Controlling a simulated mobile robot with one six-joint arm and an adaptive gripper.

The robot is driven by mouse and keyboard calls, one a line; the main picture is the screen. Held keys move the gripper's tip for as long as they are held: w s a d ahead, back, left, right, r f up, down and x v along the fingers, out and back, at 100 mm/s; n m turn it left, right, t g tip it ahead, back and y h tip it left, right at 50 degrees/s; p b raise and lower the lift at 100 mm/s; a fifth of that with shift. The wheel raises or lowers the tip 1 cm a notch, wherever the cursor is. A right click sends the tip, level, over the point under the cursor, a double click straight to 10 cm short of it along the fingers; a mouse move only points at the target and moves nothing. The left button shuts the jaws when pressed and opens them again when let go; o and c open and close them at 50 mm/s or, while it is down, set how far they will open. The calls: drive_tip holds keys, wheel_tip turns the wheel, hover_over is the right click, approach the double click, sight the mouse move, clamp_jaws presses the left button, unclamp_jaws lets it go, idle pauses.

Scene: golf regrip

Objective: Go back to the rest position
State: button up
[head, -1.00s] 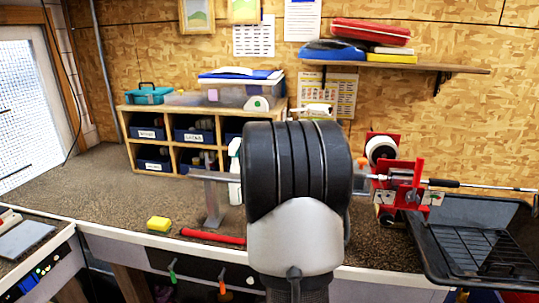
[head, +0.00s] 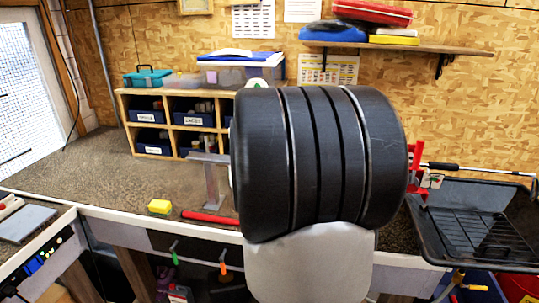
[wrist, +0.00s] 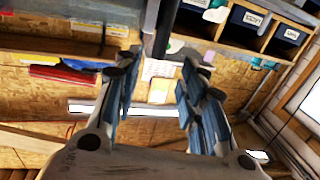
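My gripper (wrist: 155,95) shows in the wrist view with its two fingers spread apart and nothing between them. Its fingers point toward the plywood wall and shelving, which appear upside down there. In the head view my own dark, ribbed arm joint fills the middle, and the gripper itself is out of sight. A golf club (head: 480,170) lies level at the right, partly behind my arm, by a red clamp (head: 417,165). A red grip (head: 209,218) lies on the workbench (head: 90,172) near its front edge.
A yellow sponge (head: 160,206) and a metal stand (head: 213,185) are on the bench. A wooden cubby (head: 122,120) with blue bins stands behind. A black tray (head: 440,225) is at the right. A wall shelf (head: 470,50) holds cases. The bench's left part is clear.

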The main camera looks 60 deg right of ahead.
drive_tip(key=shift+v, duration=0.85)
